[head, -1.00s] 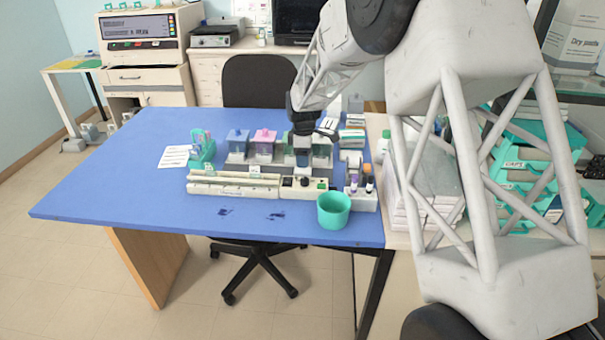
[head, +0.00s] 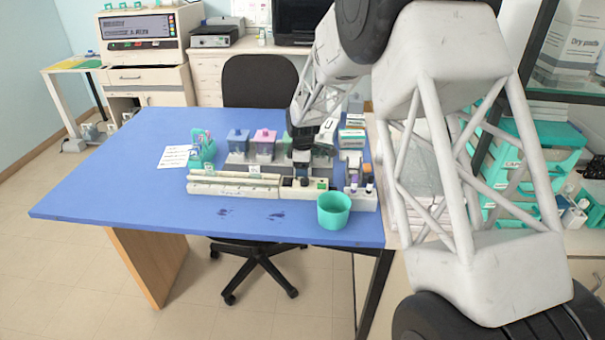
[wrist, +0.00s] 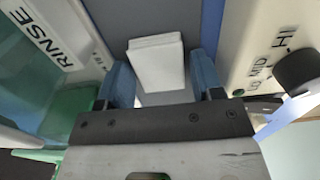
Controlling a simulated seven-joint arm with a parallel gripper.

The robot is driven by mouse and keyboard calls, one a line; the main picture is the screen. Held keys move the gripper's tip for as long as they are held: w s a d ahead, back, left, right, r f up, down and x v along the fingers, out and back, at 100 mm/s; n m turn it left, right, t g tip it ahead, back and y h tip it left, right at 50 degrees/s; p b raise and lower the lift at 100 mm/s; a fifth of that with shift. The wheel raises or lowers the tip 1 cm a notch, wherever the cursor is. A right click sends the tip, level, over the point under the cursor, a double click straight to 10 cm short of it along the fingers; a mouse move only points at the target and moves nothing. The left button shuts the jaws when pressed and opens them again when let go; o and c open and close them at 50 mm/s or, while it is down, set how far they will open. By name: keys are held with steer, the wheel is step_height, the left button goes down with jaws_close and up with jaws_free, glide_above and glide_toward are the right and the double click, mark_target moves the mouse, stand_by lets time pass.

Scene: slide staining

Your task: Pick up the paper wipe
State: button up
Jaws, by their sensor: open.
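The paper wipe (wrist: 157,62) is a small white folded pad in the wrist view, lying on a grey surface in a narrow gap. My gripper (wrist: 162,78) is open, with one blue finger to the left of the wipe and one to the right. The wipe shows just ahead of and between the fingers, and nothing is visibly held. In the head view my gripper (head: 302,158) is low among the staining gear at the back of the blue table, and I cannot make out the wipe there.
A jar labelled RINSE (wrist: 35,75) stands close on the left in the wrist view. A white device with a black knob (wrist: 296,68) is close on the right. A teal cup (head: 334,210) stands near the table's front edge. The table's left side (head: 110,185) is clear.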

steer(key=c, duration=0.8)
steer(key=shift+o, duration=0.2)
steer(key=shift+r, duration=0.1)
step_height(320, 180, up, 10)
stand_by(0.4)
steer(key=o, duration=0.4)
steer(key=shift+c, duration=1.4)
steer(key=shift+a, duration=0.15)
